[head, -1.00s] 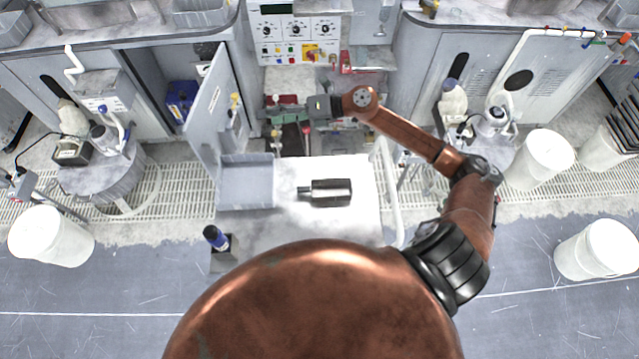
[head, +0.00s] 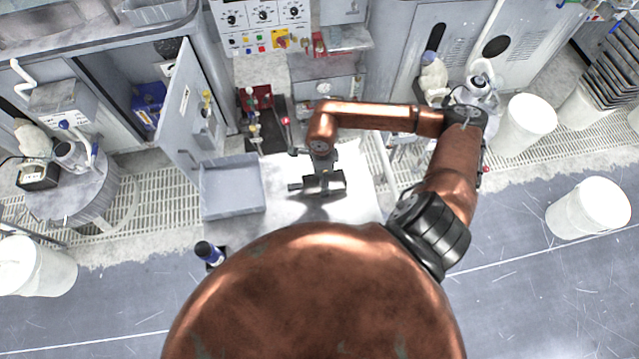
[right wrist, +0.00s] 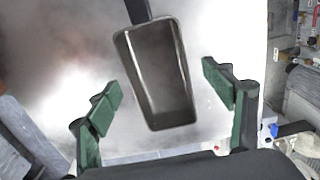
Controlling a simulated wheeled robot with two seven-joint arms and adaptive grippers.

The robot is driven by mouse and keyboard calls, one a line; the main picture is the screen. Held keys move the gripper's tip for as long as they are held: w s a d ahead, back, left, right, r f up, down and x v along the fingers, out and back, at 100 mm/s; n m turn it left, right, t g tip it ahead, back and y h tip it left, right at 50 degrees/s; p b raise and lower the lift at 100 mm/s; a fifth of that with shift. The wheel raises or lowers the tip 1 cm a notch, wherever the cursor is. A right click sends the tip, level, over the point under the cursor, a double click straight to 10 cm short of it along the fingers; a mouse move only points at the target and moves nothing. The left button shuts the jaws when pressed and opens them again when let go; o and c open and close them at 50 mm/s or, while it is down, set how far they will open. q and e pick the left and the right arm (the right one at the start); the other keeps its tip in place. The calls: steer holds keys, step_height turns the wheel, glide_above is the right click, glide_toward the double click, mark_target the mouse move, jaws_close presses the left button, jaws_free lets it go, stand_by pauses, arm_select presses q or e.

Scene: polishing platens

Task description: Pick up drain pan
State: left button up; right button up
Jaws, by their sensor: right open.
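The drain pan (head: 336,184) is a small dark metal pan with a black handle pointing left, lying on a white-topped table. In the right wrist view the pan (right wrist: 158,85) lies between my spread fingers, its handle at the top of the picture. My right gripper (right wrist: 161,90) is open, with green finger pads on both sides of the pan and visible gaps to it. In the head view my right gripper (head: 321,166) is over the pan and partly hides it. My left gripper is not in view.
A grey tray (head: 231,207) sits left of the pan on the table. An open cabinet door (head: 188,115) rises behind the tray. A control panel (head: 262,28) is at the back. White buckets (head: 588,208) stand on the floor.

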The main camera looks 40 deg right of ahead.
mark_target(317, 185)
step_height(317, 185, down, 3)
steer(key=shift+s+f, duration=0.1)
steer(key=shift+c, duration=0.3)
steer(key=c, duration=1.3)
